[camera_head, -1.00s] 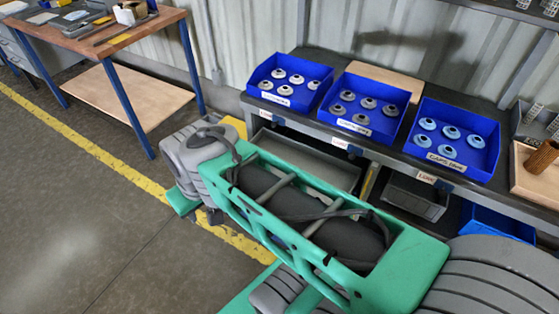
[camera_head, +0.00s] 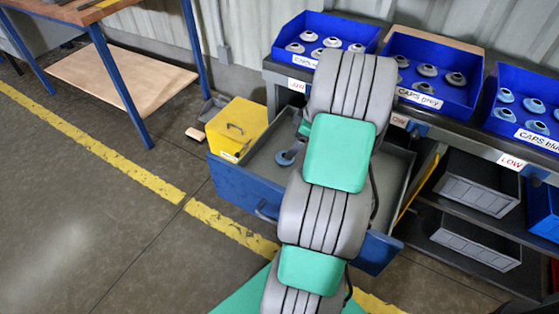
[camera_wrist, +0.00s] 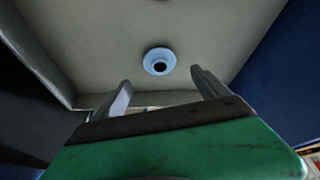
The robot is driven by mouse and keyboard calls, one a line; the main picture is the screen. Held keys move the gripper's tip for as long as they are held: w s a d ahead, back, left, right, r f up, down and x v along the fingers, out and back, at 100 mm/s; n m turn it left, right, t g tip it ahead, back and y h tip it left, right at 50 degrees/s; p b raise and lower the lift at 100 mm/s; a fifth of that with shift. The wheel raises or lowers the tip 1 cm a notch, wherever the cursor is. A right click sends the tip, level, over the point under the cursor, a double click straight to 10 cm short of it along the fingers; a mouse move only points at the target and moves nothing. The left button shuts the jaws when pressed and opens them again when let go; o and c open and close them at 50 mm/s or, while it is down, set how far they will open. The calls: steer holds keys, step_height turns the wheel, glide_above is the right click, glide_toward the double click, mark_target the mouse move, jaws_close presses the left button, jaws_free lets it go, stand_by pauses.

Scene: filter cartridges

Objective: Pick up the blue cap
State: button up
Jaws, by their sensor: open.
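A light blue round cap (camera_head: 288,157) with a dark centre hole lies on the floor of an open drawer (camera_head: 228,182), left of my arm in the head view. It also shows in the wrist view, where the blue cap (camera_wrist: 159,61) lies beyond and between my fingertips. My gripper (camera_wrist: 160,77) is open and empty, with one finger on each side of the cap in the picture. A gap to the cap shows. In the head view my arm hides the gripper and the middle of the drawer.
Blue bins of caps stand on the bench: one at left (camera_head: 325,28), a grey-caps bin (camera_head: 425,98) and a blue-caps bin (camera_head: 535,138). A yellow box (camera_head: 238,125) stands left of the drawer. Drawer walls surround the cap. Grey crates (camera_head: 480,183) sit under the bench at right.

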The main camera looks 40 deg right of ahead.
steer(key=b+x, duration=0.1)
steer(key=x, duration=0.6)
steer(key=shift+s+d+f, duration=0.1)
steer(key=shift+s+f, duration=0.05)
steer(key=shift+s, duration=0.05)
steer(key=c, duration=1.4)
steer(key=shift+c, duration=0.2)
